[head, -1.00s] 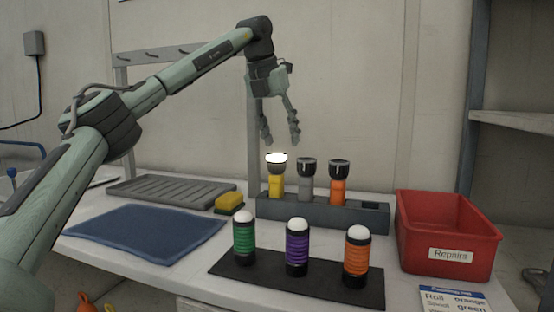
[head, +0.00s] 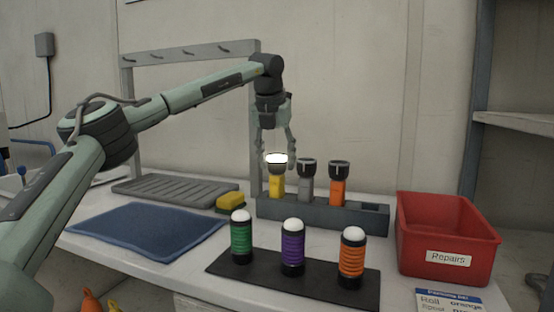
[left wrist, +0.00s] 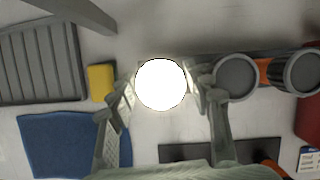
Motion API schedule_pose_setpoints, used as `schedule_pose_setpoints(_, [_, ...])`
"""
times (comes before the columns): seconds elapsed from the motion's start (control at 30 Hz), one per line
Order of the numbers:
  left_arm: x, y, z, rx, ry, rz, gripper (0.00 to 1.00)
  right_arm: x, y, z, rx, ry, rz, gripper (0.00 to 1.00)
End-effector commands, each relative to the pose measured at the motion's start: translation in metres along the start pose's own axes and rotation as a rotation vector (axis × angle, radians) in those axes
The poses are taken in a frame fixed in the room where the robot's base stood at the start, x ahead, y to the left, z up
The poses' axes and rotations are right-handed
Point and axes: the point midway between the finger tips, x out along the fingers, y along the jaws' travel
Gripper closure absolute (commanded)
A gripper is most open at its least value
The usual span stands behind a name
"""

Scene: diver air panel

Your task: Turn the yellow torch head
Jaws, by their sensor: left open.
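The yellow torch (head: 277,185) stands upright in the grey rack (head: 330,213), its head (head: 276,161) uppermost with a bright white lit face. In the left wrist view the lit face (left wrist: 161,84) is between my fingers. My left gripper (head: 276,163) points straight down from above, open, with its fingertips on either side of the torch head. I cannot tell whether the fingers touch it. A grey torch (head: 306,183) and an orange torch (head: 338,185) stand beside it in the same rack, their faces dark. My right gripper is not in view.
A black mat (head: 225,264) in front carries green, purple and orange lanterns. A red "Repairs" bin (head: 448,237) stands at the right. A blue cloth (head: 145,232), a yellow sponge (head: 231,200) and a grey ribbed tray (head: 170,189) lie at the left.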

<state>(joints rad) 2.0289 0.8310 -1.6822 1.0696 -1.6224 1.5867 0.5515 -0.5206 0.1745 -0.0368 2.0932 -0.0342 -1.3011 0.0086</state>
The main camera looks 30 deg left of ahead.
Motion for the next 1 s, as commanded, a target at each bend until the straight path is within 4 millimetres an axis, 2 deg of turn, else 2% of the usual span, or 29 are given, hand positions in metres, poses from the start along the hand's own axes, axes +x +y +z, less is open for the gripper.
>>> schedule_pose_setpoints(0.2, [0.0003, -0.0001, 0.0, 0.0, 0.0, -0.001, 0.5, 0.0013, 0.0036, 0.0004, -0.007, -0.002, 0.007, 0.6])
schedule_pose_setpoints(0.5, [0.0, 0.0, 0.0001, 0.0, -0.001, -0.001, 0.87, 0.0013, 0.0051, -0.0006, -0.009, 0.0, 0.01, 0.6])
schedule_pose_setpoints(1.0, [-0.0001, -0.0005, 0.0003, -0.076, -0.001, 0.031, 0.88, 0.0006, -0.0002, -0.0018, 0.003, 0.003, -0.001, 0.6])
